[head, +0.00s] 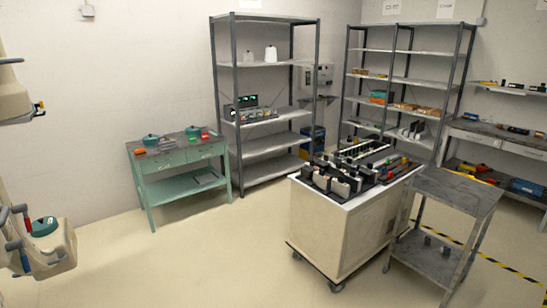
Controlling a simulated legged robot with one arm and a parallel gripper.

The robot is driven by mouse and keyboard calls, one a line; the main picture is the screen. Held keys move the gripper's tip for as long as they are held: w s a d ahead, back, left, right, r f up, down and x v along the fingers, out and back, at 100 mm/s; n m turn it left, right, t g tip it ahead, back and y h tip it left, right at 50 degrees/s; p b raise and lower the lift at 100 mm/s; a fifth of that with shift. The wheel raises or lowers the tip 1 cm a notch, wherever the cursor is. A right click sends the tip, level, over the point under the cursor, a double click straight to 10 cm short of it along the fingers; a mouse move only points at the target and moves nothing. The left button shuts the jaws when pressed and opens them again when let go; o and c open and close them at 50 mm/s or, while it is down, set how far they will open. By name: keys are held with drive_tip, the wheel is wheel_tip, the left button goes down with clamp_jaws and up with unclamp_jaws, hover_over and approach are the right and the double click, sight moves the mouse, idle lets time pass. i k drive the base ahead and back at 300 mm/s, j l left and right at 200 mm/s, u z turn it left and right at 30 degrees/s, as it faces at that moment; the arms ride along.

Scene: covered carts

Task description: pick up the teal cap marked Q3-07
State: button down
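Two round teal lidded things lie on the green workbench: one on the left (151,139) and one at the back right (192,131). Another round teal thing (43,226) sits in a beige part at the left edge, beside red and blue handles. I cannot tell whether that beige part is mine. No Q3-07 marking can be read on any of them, so I cannot tell which is the named cap. I cannot make out my gripper in the view.
The green workbench (146,159) stands against the left wall, with small orange and red items. A grey shelf rack (262,166) stands beside it. The front left floor is clear.

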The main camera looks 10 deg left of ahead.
sight(43, 227)
drive_tip(key=i+l+z, duration=0.15)
drive_tip(key=i, duration=0.25)
drive_tip(key=i+z, duration=0.1)
drive_tip(key=i, duration=0.3)
drive_tip(key=i+j+u, duration=0.1)
drive_tip(key=i+u, duration=0.6)
drive_tip(key=u, duration=0.2)
drive_tip(key=i+l+u, duration=0.1)
drive_tip(key=i+u, duration=0.85)
drive_tip(key=i+l+u, duration=0.15)
drive_tip(key=i+u, duration=0.3)
drive_tip(key=i, duration=0.2)
drive_tip(key=i+l+u, duration=0.35)
drive_tip(key=i+u, duration=0.15)
drive_tip(key=i+l+u, duration=0.45)
drive_tip(key=i, duration=0.25)
drive_tip(key=i+j, duration=0.15)
drive_tip(key=i, duration=0.3)
drive_tip(key=i+j+z, duration=0.15)
drive_tip(key=i, duration=0.35)
drive_tip(key=i+j, duration=0.15)
drive_tip(key=i, duration=0.3)
drive_tip(key=i+j+z, duration=0.15)
drive_tip(key=i, duration=0.3)
